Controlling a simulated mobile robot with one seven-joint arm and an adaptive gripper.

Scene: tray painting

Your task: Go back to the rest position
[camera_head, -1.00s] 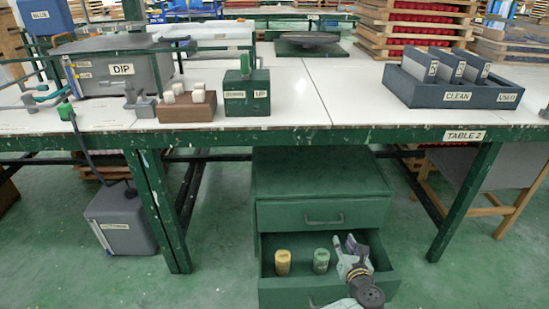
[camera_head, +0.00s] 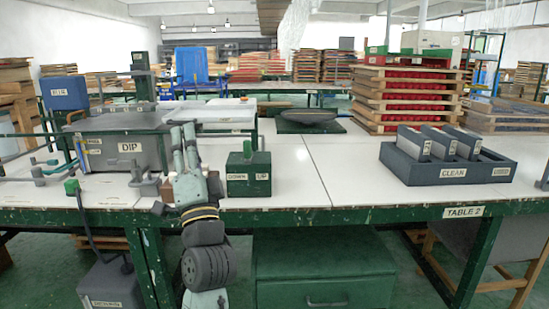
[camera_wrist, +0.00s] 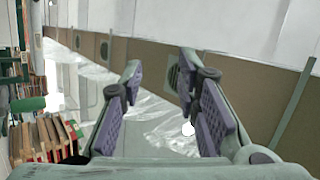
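My gripper (camera_head: 183,134) is raised in front of Table 2, fingers pointing up, left of the picture's middle. In the wrist view my gripper (camera_wrist: 160,72) has its two purple-padded fingers apart with nothing between them. It is clear of the table and faces the far wall and ceiling of the hall. My arm hides most of the brown block (camera_head: 149,187) on the table. The green drawer cabinet (camera_head: 325,265) stands under the table; only its upper part shows, and its lower drawer is out of view.
On Table 2 (camera_head: 330,190) stand the grey DIP tank (camera_head: 127,153), a green box (camera_head: 248,174) with a knob, a dark turntable (camera_head: 305,115) and a dark CLEAN tray (camera_head: 446,172) holding upright panels. The white tabletop between box and tray is clear.

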